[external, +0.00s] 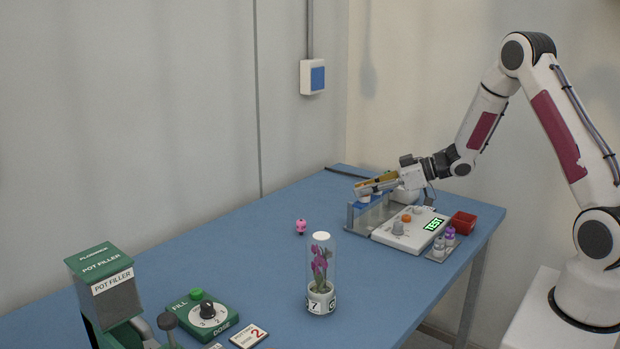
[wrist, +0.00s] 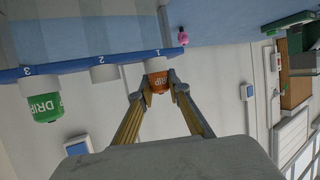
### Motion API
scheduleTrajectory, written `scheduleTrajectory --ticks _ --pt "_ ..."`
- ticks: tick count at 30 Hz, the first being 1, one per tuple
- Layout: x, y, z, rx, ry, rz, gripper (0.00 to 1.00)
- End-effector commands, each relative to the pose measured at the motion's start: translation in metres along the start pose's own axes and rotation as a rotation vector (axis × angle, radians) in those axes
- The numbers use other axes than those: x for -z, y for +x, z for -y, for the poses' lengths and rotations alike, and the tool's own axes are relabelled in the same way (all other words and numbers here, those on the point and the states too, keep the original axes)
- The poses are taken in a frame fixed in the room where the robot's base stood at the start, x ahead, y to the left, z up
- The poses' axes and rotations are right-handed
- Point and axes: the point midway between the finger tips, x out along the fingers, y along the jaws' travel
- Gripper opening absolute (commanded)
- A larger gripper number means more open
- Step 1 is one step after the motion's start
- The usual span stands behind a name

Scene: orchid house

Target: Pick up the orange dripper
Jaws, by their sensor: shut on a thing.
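The orange dripper (wrist: 159,84) is between my fingertips in the wrist view, under the number 1 of the blue rack bar (wrist: 128,60). A white part of it touches or overlaps the bar there; I cannot tell whether it is free of the rack. My gripper (wrist: 157,88) is shut on it. In the external view my gripper (external: 364,187) is low over the rack (external: 352,218) at the back of the table, and its fingers hide most of the dripper. A green dripper (wrist: 43,107) sits at number 3. A whitish piece without a coloured body shows at number 2.
A white test box (external: 411,230) with a lit screen is beside the rack, near a red tray (external: 463,222) and small vials (external: 439,246). A pink object (external: 300,227), a domed flower (external: 320,275) and a green dial box (external: 203,315) stand further forward. The left middle of the table is clear.

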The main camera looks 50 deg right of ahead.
Motion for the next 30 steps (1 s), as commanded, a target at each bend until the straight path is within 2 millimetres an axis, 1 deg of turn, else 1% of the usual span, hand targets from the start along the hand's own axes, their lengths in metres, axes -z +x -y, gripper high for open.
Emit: scheduleTrajectory --ticks 8,14,20,30 --pt "0.002 -0.001 0.0 0.0 0.0 0.0 0.06" --pt "0.011 -0.004 0.0 0.0 -0.003 -0.002 0.06" --pt "0.029 -0.012 0.0 0.0 -0.003 -0.003 0.06" --pt "0.069 -0.029 -0.001 -0.001 -0.003 -0.003 0.06"
